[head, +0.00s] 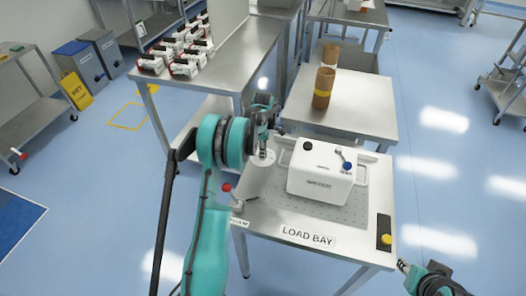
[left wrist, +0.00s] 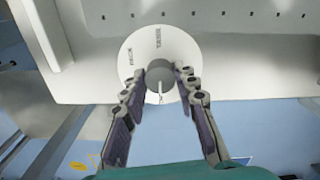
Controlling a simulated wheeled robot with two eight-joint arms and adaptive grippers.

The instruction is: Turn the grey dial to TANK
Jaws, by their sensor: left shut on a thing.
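The grey dial (left wrist: 160,76) sits in the middle of a round white plate (left wrist: 185,48) in the left wrist view. A thin pale pointer (left wrist: 161,90) on the dial points down in that picture. In the head view the left gripper (head: 263,152) is over the white plate (head: 262,159), and the dial is hidden. My right gripper (head: 403,266) shows at the lower right, away from the dial.
A white box (head: 320,180) with black and blue knobs stands on the LOAD BAY table (head: 308,237). A red-knobbed lever (head: 227,188) is close to my left arm. A yellow button (head: 386,239) is at the table's right. Brown rolls (head: 323,88) stand behind.

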